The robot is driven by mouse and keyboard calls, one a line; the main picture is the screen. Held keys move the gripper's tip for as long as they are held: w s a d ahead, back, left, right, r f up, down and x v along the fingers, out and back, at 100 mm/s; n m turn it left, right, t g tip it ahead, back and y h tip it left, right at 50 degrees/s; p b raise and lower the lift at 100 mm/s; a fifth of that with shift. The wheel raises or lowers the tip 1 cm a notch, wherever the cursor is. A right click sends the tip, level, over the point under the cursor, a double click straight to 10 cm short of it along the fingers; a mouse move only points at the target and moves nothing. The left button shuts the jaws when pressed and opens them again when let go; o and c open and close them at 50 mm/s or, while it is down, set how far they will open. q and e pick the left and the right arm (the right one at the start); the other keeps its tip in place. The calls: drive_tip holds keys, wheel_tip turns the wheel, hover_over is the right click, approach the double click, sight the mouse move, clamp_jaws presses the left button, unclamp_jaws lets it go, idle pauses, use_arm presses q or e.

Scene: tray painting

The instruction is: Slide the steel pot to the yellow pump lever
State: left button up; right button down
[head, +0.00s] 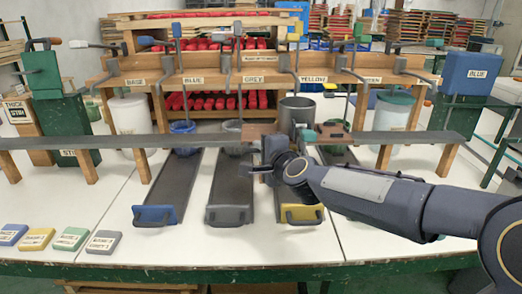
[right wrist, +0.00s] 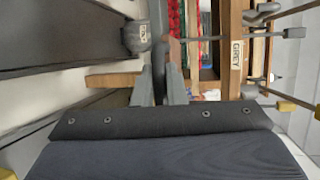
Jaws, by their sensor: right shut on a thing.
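The steel pot (head: 297,112) stands upright at the shelf, right of centre and close under the YELLOW label (head: 313,79). The yellow-tipped pump lever (head: 293,37) is above it on the wooden rack. My right gripper (head: 257,169) is in front of the shelf, low and left of the pot. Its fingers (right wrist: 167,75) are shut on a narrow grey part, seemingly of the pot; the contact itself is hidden. The pot's body cannot be made out in the right wrist view. My left gripper is not in view.
The long grey shelf (head: 90,141) crosses the scene. Blue (head: 155,214), grey (head: 230,214) and yellow (head: 303,214) ended trays lie below it. Brown pieces (head: 333,131) sit right of the pot. Labelled blocks (head: 70,238) lie at front left, with clear white table beside them.

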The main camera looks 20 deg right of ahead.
drive_tip(key=shift+f, duration=0.1)
drive_tip(key=c, duration=1.5)
unclamp_jaws()
drive_tip(key=p+v, duration=0.1)
drive_tip(key=v, duration=0.7)
drive_tip(key=shift+a+p, duration=0.1)
drive_tip(key=shift+p, duration=0.3)
